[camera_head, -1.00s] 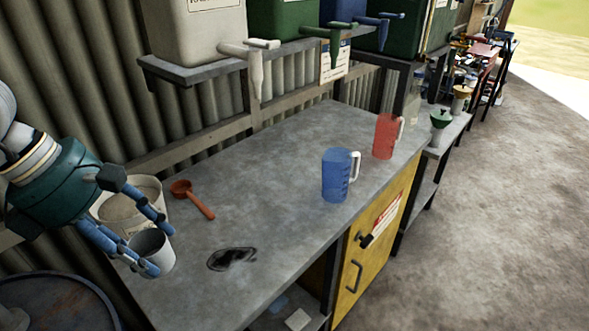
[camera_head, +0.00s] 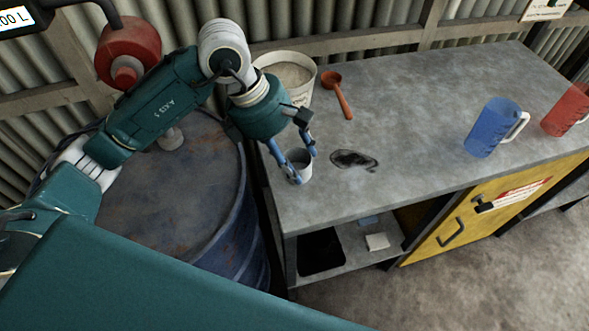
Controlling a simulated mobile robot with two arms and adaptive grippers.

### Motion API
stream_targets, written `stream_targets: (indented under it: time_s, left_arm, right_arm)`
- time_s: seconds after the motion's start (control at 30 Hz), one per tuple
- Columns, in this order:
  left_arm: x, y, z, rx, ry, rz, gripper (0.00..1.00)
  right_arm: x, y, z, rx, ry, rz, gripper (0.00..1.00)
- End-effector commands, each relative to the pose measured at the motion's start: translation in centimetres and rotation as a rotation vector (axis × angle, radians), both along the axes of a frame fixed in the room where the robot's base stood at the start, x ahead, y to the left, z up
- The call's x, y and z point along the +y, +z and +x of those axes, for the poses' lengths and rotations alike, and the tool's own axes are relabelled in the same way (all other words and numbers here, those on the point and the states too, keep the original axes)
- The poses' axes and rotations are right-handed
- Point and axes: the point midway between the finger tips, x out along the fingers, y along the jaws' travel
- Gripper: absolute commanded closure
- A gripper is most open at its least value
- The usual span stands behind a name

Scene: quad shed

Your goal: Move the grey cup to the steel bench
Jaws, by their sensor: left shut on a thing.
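The small grey cup (camera_head: 302,160) is upright at the left end of the grey steel bench (camera_head: 400,105). My left gripper (camera_head: 294,164) reaches in from the left and is shut on the cup, its blue fingers on either side of it. I cannot tell whether the cup's base touches the bench top or hangs just above it. Part of the cup is hidden by the fingers. My right gripper is not in view.
A white bucket (camera_head: 298,78), a red scoop (camera_head: 340,97) and a dark stain (camera_head: 354,159) are close to the cup. Blue (camera_head: 493,128) and red (camera_head: 568,110) jugs stand farther right. A blue drum (camera_head: 215,215) stands left of the bench. The bench's middle is clear.

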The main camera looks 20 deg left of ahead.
Motion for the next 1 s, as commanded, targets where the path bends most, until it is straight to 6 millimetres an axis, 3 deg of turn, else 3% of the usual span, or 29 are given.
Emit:
stream_targets:
  time_s: [0.5,0.83,0.87,0.93,1.0]
  left_arm:
    - [0.0,-5.9,0.0,0.001,0.0,-0.001,0.76]
    - [0.0,-6.3,0.1,-0.001,0.0,-0.001,0.76]
    - [0.0,-6.3,0.0,-0.001,0.0,-0.001,0.48]
    - [0.0,-6.2,0.0,-0.001,0.0,-0.001,0.34]
    - [0.0,-6.2,0.0,-0.001,0.0,-0.001,0.3]
  right_arm:
    - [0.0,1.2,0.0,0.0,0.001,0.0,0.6]
    - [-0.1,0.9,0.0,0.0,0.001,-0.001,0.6]
    - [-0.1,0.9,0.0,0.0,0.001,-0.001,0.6]
    - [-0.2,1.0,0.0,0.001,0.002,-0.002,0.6]
    - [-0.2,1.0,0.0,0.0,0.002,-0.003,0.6]
